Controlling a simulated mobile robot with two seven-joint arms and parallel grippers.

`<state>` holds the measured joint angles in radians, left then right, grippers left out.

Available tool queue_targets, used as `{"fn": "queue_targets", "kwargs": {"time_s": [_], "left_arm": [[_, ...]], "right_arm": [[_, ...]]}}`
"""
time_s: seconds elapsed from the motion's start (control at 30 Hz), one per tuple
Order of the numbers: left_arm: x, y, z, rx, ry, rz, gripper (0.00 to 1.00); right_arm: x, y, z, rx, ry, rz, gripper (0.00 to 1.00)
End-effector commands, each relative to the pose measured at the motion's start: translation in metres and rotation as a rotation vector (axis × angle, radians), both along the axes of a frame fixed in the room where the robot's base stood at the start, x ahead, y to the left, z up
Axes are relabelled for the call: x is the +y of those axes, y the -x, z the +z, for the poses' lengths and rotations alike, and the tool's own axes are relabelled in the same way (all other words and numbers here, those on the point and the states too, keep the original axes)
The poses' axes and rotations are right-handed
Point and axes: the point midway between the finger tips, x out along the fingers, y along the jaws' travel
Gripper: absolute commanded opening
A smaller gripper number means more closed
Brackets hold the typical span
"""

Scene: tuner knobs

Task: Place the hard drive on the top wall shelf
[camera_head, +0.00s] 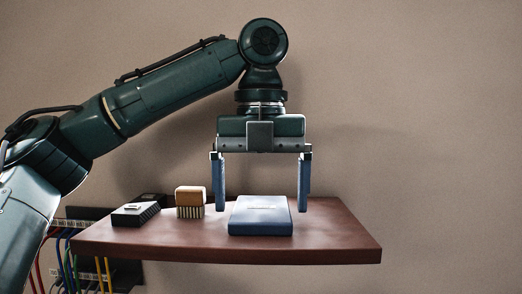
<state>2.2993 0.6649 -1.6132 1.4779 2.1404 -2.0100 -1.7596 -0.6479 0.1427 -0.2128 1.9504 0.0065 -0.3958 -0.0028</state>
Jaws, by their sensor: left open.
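A flat blue-grey box that looks like the hard drive (260,217) lies flat on the brown wall shelf (335,235), near its middle. My left gripper (262,190) points straight down over the drive. Its two blue fingers are wide apart, one towards each side of the drive, with the tips at about the height of its top in the picture. The gripper is open and empty. I cannot tell from this one view whether the fingers are level with the drive in depth. My right gripper is not in view.
On the shelf's left part are a black and grey finned block (136,213), an orange-brown and cream ridged block (190,202) and a dark item behind. A panel with coloured cables (78,265) is below left. The shelf's right end is clear.

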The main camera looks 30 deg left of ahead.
Motion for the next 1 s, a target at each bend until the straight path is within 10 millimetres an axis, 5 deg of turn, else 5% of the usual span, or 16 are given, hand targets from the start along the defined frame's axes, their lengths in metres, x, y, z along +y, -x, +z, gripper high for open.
{"fn": "queue_targets", "kwargs": {"time_s": [0.57,1.0], "left_arm": [[0.0,0.001,0.091,-0.011,-0.002,0.006,0.92],[0.0,0.0,0.113,0.0,-0.001,0.0,0.92]], "right_arm": [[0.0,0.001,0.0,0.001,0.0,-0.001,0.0],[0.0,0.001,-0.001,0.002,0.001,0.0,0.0]]}}
